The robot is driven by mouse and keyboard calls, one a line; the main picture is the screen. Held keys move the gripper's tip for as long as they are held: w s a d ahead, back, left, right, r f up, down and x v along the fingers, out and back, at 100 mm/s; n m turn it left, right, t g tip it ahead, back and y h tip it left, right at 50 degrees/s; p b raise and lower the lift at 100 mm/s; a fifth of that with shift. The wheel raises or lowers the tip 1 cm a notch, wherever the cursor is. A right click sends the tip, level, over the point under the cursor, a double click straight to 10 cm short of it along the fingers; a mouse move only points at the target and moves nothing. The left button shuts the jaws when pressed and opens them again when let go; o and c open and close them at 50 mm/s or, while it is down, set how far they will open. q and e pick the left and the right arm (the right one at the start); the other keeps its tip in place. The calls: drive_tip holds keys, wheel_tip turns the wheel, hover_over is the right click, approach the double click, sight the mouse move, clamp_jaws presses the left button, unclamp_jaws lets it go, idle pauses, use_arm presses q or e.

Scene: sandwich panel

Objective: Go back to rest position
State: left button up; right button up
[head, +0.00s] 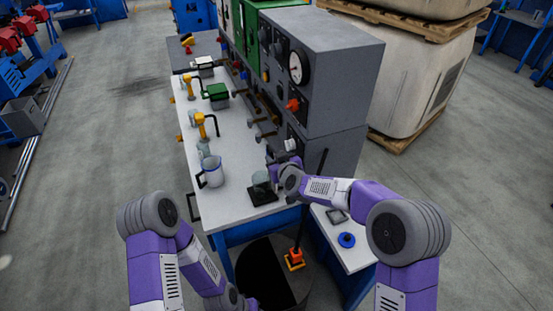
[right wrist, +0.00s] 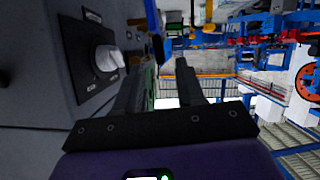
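The white workbench (head: 226,150) carries a pitcher (head: 212,172), a glass beaker on a black base (head: 262,195), yellow taps and a green box (head: 216,95). A blue round part (head: 346,240) lies on the right-hand shelf. Open floor lies to the left.

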drive_tip(key=shift+f, duration=0.1)
